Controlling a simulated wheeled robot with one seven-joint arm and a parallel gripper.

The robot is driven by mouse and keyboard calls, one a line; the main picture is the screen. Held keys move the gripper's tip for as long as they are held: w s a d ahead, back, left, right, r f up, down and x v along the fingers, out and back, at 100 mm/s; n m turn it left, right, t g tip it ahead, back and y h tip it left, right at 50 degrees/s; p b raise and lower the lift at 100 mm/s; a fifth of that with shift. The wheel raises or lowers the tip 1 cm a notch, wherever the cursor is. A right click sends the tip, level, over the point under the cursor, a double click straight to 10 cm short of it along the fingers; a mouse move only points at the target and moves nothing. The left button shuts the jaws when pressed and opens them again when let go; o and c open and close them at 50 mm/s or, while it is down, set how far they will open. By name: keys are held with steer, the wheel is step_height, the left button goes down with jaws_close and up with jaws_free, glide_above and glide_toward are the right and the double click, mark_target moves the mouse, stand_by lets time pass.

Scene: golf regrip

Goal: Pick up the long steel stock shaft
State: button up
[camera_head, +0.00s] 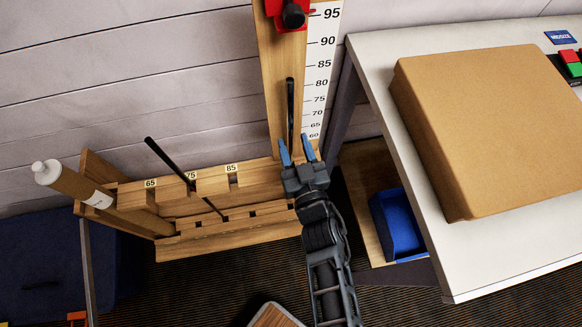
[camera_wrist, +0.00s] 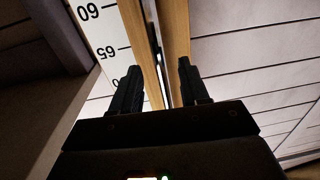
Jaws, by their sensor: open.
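A thin upright shaft with a black upper end (camera_head: 290,105) stands against the wooden board beside the ruler. Another shaft with a black upper end (camera_head: 166,158) leans in the rack's 75 slot, its lower part reaching down to the right. I cannot tell from their look which is the long steel one. My gripper (camera_head: 298,150) is open at the foot of the board, its blue fingertips on either side of the upright shaft's line. In the wrist view, my gripper (camera_wrist: 159,68) shows a thin dark shaft (camera_wrist: 157,42) between its fingers, with gaps on both sides.
The wooden rack (camera_head: 212,186) has slots marked 65, 75 and 85. The ruler (camera_head: 321,70) is right of the shaft. A white table (camera_head: 375,75) with a brown box (camera_head: 490,125) stands right, above a blue bin (camera_head: 398,222).

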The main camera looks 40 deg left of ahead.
steer(key=shift+w+a, duration=0.45)
steer(key=shift+a, duration=0.15)
jaws_close()
